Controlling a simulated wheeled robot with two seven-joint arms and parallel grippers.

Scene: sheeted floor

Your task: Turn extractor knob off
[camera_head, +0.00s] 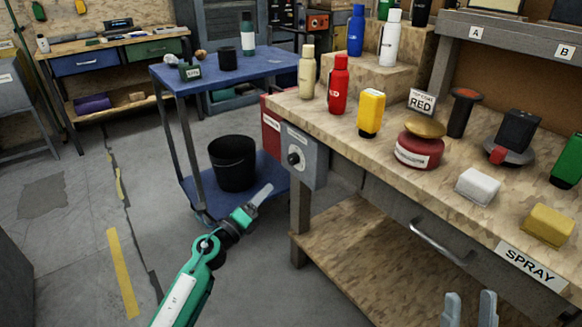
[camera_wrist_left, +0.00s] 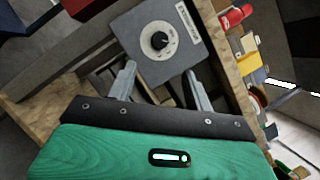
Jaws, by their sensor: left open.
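The extractor knob (camera_head: 293,158) is a round black knob on a grey box (camera_head: 313,165) fixed to the end of the workbench. In the left wrist view the knob (camera_wrist_left: 160,40) sits on a white dial with small marks and a label beside it, too small to read surely. My left gripper (camera_head: 262,193) is to the left of and below the knob, apart from it. In the left wrist view my left gripper's fingers (camera_wrist_left: 160,82) are spread and empty, with the knob beyond them. My right gripper (camera_head: 470,306) shows at the bottom edge, its two fingers apart and empty.
A red box (camera_head: 271,128) is beside the grey box. The workbench (camera_head: 285,101) holds bottles, a yellow container and a red tin. A blue cart (camera_head: 160,72) with a black bucket (camera_head: 232,163) stands behind my left gripper.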

